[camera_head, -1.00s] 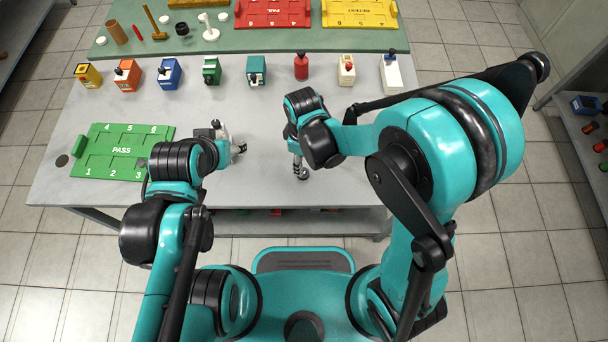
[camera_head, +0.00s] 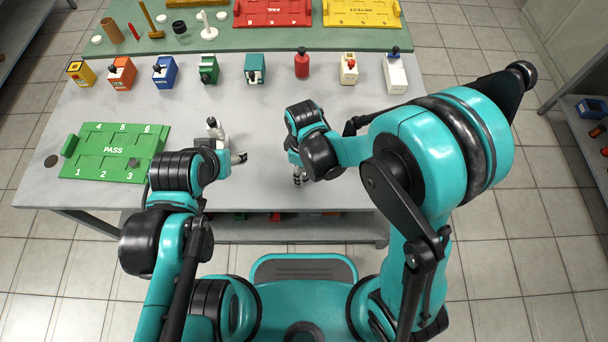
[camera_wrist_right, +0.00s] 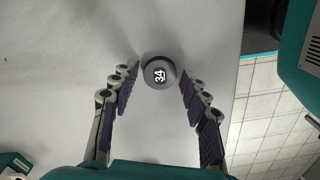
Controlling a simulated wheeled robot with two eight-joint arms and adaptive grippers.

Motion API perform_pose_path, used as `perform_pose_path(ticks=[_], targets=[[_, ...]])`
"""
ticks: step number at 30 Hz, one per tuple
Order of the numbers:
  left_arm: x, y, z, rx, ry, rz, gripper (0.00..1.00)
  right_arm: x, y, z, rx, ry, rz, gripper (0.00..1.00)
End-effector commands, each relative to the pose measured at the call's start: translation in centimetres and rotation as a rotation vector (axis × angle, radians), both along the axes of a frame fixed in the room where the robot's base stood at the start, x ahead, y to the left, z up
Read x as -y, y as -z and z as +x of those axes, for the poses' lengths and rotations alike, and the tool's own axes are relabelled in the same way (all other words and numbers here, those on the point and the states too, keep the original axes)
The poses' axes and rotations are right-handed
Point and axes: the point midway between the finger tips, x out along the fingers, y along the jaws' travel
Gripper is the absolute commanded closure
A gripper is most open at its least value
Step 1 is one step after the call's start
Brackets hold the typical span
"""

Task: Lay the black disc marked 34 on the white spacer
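The black disc marked 34 (camera_wrist_right: 159,72) lies flat on the grey tabletop in the right wrist view. My right gripper (camera_wrist_right: 160,74) is open, one finger at each side of the disc, with small gaps showing. In the head view my right gripper (camera_head: 299,177) points down near the table's front edge; the disc cannot be made out there. My left gripper (camera_head: 239,157) is low over the table to the left, and its finger opening cannot be made out. I cannot identify the white spacer for sure; a small white round piece (camera_head: 97,40) lies on the green mat.
A green PASS board (camera_head: 113,151) lies at the left. A grey-white device (camera_head: 214,130) stands behind my left gripper. Several coloured blocks, including a teal one (camera_head: 255,70), and a red bottle (camera_head: 302,64) form a row behind. The middle of the table is clear.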

Motion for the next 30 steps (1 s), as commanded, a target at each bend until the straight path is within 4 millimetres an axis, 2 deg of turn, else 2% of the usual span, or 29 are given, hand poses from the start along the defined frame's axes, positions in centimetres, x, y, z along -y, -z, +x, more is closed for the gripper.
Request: perform_pose_path(ticks=[1, 3, 4, 13, 30], targets=[[0.0, 0.0, 0.0, 0.000, 0.000, 0.000, 0.43, 0.0, 0.0, 0.0, 0.000, 0.000, 0.000, 0.69], [0.0, 0.0, 0.0, 0.000, 0.000, 0.000, 0.43, 0.0, 0.0, 0.0, 0.000, 0.000, 0.000, 0.88], [0.0, 0.0, 0.0, 0.000, 0.000, 0.000, 0.43, 0.0, 0.0, 0.0, 0.000, 0.000, 0.000, 0.92], [0.0, -0.4, 0.0, 0.000, 0.000, 0.000, 0.43, 0.0, -0.5, 0.0, 0.000, 0.000, 0.000, 0.93], [0.0, -3.9, 0.0, 0.000, 0.000, 0.000, 0.43, 0.0, -5.0, 0.0, 0.000, 0.000, 0.000, 0.93]])
